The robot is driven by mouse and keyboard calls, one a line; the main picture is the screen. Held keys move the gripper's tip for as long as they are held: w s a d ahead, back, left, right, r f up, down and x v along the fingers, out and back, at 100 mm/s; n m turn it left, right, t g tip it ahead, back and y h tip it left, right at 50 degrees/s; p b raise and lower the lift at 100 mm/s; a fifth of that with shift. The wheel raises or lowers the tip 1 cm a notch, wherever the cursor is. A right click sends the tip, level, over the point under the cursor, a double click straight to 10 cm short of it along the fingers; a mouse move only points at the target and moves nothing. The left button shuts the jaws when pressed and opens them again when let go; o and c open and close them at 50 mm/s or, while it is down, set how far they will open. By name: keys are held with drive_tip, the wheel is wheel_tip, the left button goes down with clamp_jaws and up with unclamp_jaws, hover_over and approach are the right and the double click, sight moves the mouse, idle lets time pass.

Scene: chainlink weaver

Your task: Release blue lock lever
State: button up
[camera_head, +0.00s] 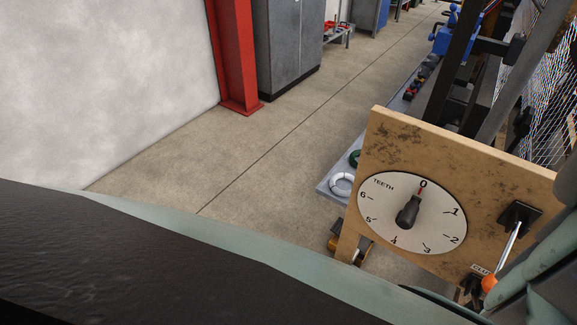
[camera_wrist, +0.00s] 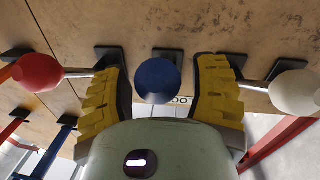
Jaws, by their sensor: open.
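The blue lock lever shows in the wrist view as a round dark blue knob (camera_wrist: 158,82) in front of a dark mount on a scuffed wooden panel (camera_wrist: 190,22). My gripper (camera_wrist: 160,88) is open, with one yellow ridged finger on each side of the blue knob. Gaps show between the knob and both fingers. The lever's shaft is hidden behind its knob. Printed letters behind the knob are partly covered. The head view does not show the blue lever or my fingers.
A red-knobbed lever (camera_wrist: 38,72) sits close to the left finger, a white-knobbed one (camera_wrist: 295,92) to the right. Blue (camera_wrist: 55,145) and red bars are at lower left. In the head view, a wooden dial panel (camera_head: 400,130) carries an orange-tipped lever (camera_head: 489,283). Floor (camera_head: 270,150) beyond is clear.

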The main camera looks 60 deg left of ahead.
drive_tip(key=shift+w+a, duration=0.2)
drive_tip(key=shift+w, duration=0.1)
drive_tip(key=shift+o, duration=0.5)
drive_tip(key=shift+d, duration=0.1)
clamp_jaws()
